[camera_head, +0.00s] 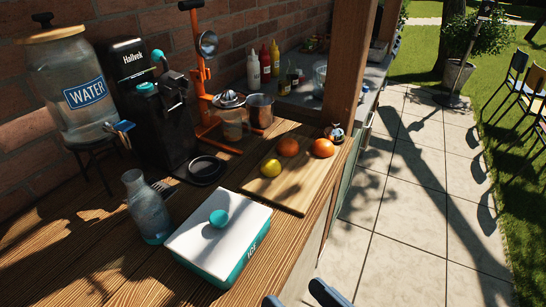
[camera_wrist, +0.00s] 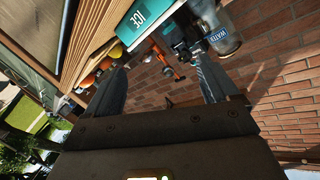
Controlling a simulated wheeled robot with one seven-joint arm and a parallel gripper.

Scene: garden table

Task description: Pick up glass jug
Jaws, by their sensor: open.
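A clear glass jug (camera_head: 149,210) with a narrow neck and bluish lower part stands upright on the wooden counter in the head view. It is just left of the white-lidded teal ice box. My gripper (camera_head: 301,296) shows only as two fingertips at the bottom edge, right of the ice box and well apart from the jug. In the wrist view my gripper (camera_wrist: 160,78) has its fingers spread with nothing between them. I cannot clearly make out the jug there.
The ice box (camera_head: 216,242) lies between my gripper and the jug. A black machine (camera_head: 146,105) and a water dispenser (camera_head: 72,90) stand behind the jug. A cutting board (camera_head: 300,192) with fruit and a wooden post (camera_head: 349,65) are right. Counter left of the jug is clear.

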